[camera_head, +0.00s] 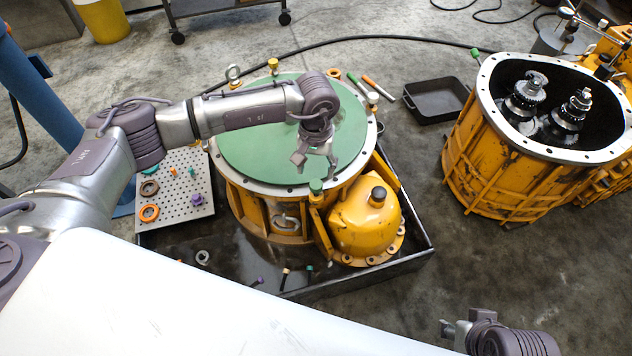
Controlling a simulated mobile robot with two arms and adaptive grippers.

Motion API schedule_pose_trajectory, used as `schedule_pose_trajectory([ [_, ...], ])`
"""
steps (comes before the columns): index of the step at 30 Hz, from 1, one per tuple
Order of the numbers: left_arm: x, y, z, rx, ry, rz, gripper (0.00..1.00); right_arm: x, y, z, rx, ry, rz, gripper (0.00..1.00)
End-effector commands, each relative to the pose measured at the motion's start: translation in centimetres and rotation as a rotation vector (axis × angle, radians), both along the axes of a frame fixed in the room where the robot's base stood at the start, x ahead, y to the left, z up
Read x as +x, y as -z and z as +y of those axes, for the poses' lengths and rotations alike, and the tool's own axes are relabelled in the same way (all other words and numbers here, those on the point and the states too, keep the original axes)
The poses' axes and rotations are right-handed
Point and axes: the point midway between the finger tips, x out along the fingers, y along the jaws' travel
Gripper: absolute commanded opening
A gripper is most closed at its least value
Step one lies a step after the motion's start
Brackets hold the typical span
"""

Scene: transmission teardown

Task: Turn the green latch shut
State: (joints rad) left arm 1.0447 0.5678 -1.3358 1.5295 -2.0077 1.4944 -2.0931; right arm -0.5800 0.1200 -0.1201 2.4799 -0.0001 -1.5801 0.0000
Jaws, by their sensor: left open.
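A green knob-like piece (316,186) stands on a yellow post at the near rim of the round yellow housing (262,208). It may be the green latch; whether it is turned shut I cannot tell. My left gripper (315,162) is open and empty over the near right part of the housing's green top (260,150), its fingers pointing down, just behind the green piece. They look apart from it, though the height is hard to judge. My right gripper (447,328) is low at the bottom right, far from the housing; its fingers are too small to read.
The housing stands in a dark tray (350,286) with a yellow domed cover (364,222) at its near right. A perforated plate (188,188) holds rings at left. A second yellow housing (500,170) with gears stands right, near a black bin (420,118). Floor in front is clear.

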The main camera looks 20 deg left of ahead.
Motion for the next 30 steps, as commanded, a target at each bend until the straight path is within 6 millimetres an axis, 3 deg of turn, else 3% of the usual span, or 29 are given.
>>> schedule_pose_trajectory([
  [3, -0.1, 2.7, -0.1, -0.001, 0.001, 0.003, 0.6, 0.9, 0.4, 0.3, 0.009, -0.003, -0.041, 0.4],
  [9, 0.0, 5.3, -0.1, -0.001, -0.001, 0.002, 0.6, 3.2, -0.1, 0.9, 0.031, -0.012, -0.152, 0.4],
  [22, 0.0, 6.3, -0.1, -0.003, 0.0, 0.0, 0.6, 4.3, -0.6, 1.3, 0.042, -0.017, -0.207, 0.4],
  [23, 0.0, 6.3, -0.1, -0.003, 0.0, 0.0, 0.58, 4.3, -0.6, 1.3, 0.042, -0.017, -0.207, 0.4],
  [30, 0.0, 6.3, -0.1, -0.003, 0.0, 0.0, 0.18, 4.3, -0.6, 1.2, 0.041, -0.017, -0.207, 0.4],
])
